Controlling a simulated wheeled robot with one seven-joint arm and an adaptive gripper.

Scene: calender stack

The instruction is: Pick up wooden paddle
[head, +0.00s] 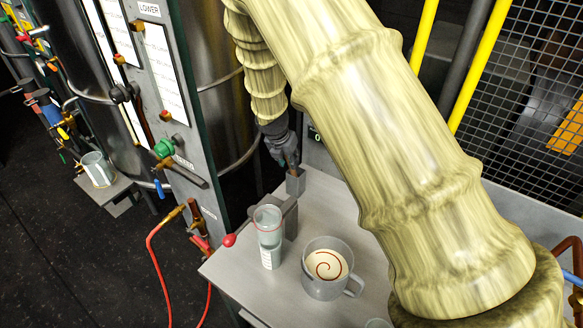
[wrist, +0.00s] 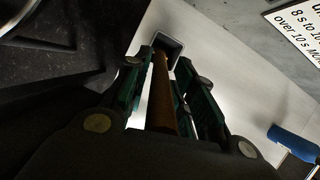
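The wooden paddle (wrist: 161,95) is a brown stick in the wrist view, with its far end in a small square grey holder (wrist: 168,50). In the head view the holder (head: 296,184) stands on the grey table, and a short brown bit of the paddle (head: 293,171) shows above it. My gripper (wrist: 165,72) has its two green fingers on either side of the paddle, with pale gaps showing beside the stick, so it looks open around it. In the head view my gripper (head: 288,160) is just above the holder. The paddle's lower end is hidden in the holder.
A control panel (head: 150,80) with valves stands at left. A red-knobbed lever (head: 229,240) is at the table edge. Mesh fencing (head: 530,90) is at right.

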